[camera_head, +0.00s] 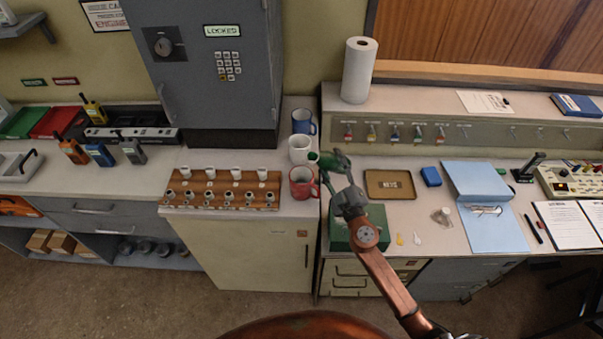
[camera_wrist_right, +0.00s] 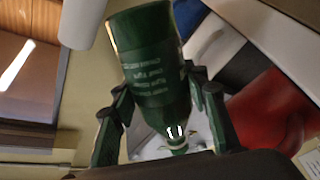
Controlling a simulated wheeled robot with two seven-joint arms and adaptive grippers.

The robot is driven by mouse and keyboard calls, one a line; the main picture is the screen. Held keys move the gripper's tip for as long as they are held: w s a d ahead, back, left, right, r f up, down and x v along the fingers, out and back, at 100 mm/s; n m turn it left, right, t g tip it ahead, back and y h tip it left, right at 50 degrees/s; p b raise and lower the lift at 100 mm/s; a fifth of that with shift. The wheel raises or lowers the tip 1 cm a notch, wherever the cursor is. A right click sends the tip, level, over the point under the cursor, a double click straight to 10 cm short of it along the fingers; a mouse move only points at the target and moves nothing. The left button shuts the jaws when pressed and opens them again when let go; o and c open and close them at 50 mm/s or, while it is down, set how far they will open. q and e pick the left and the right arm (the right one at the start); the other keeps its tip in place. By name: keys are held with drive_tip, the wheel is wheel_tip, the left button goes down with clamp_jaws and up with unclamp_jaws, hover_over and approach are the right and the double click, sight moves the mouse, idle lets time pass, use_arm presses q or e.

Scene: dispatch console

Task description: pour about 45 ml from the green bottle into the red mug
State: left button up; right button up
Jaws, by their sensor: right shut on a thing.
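The red mug (camera_head: 303,184) stands upright at the counter's right front corner. In the right wrist view the bottle (camera_wrist_right: 150,65) lies between the fingers, and the red mug (camera_wrist_right: 265,110) shows at the right. No stream of liquid can be made out, and the mug's contents are unclear. My left gripper is not in view.
A white mug (camera_head: 298,154) and a blue mug (camera_head: 303,122) stand behind the red mug. A wooden rack (camera_head: 222,202) with several small pieces is left of it. A green box (camera_head: 372,214) lies under my right arm; a brown tray (camera_head: 390,196) is farther right.

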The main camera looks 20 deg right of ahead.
sight(333, 163)
drive_tip(key=r+m+p, duration=0.1)
drive_tip(key=m+p, duration=0.1)
drive_tip(key=p, duration=0.1)
drive_tip(key=r+m+g+h+p, duration=0.1)
drive_tip(key=m+p, duration=0.2)
drive_tip(key=r+m+p, duration=0.1)
drive_tip(key=m+p, duration=0.2)
drive_tip(key=shift+s+a+g, duration=0.1)
drive_tip(key=shift+a+g, duration=0.1)
drive_tip(key=shift+g, duration=0.2)
drive_tip(key=shift+f+m+p, duration=0.35)
drive_tip(key=shift+m+p, duration=0.75)
drive_tip(key=shift+a, duration=0.1)
idle(1.4)
